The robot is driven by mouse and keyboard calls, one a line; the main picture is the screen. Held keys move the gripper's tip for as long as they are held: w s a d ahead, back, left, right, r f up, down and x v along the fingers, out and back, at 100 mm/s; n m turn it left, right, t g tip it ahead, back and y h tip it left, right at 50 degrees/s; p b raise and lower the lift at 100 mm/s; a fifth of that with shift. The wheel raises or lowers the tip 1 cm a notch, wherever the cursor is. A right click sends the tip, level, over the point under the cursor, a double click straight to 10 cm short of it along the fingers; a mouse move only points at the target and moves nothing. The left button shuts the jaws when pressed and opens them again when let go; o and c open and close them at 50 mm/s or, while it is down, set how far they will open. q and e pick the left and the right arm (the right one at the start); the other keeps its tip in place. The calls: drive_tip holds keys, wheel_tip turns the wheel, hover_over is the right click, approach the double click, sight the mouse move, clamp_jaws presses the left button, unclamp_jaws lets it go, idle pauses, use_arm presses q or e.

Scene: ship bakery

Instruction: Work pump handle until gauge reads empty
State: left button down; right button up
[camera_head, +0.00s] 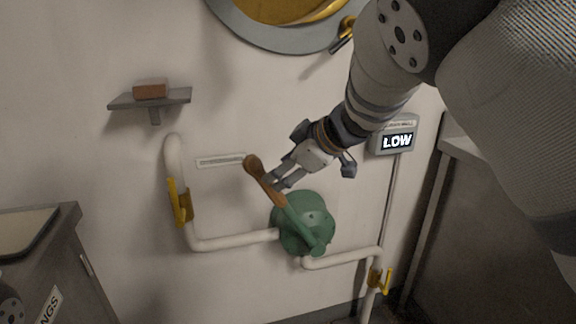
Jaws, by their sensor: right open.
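The pump handle (267,182) is a lever with a brown grip, rising up and left from the green pump body (316,213) on the wall. My right gripper (276,184) is open, with its fingertips at the brown grip below its rounded end. Whether the fingers touch the handle I cannot tell. The gauge (397,142) is a small box on the wall at the right, and its display reads LOW. My left gripper is not in view.
White pipes (235,241) run from both sides of the pump, with yellow valve levers at left (181,201) and right (386,280). A small shelf (180,97) holds a brown block (150,89). Counters stand at lower left (75,262) and right (470,220).

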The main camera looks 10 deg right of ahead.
drive_tip(key=v, duration=0.2)
drive_tip(key=shift+s+d+r, duration=0.15)
drive_tip(key=shift+s+r, duration=0.05)
idle(1.3)
